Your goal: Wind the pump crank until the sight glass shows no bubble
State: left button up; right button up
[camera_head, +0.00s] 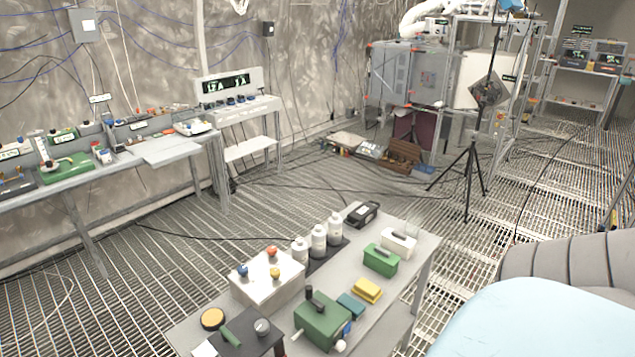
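A green box-shaped unit (322,320) stands at the front of the near grey table. It has an upright black knob or handle (309,293) on top, a white knob (340,346) low on its right and a small blue part on its right side. It may be the pump, but I cannot tell for sure. Another green device (66,170) with a white part on top sits on the left bench. I cannot make out a sight glass or a bubble at this size. Neither of my grippers is in view.
The near table (405,292) also holds a white box with coloured knobs (267,280), several white bottles (319,241), a green case (380,260) and a yellow block (367,290). A tripod (470,170) stands behind. A light-blue rounded surface (545,318) fills the lower right. Cables cross the grated floor.

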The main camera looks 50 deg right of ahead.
aim_at(308, 296)
jog(key=l, duration=0.75)
jog(key=i+l, duration=0.1)
jog(key=l, duration=0.65)
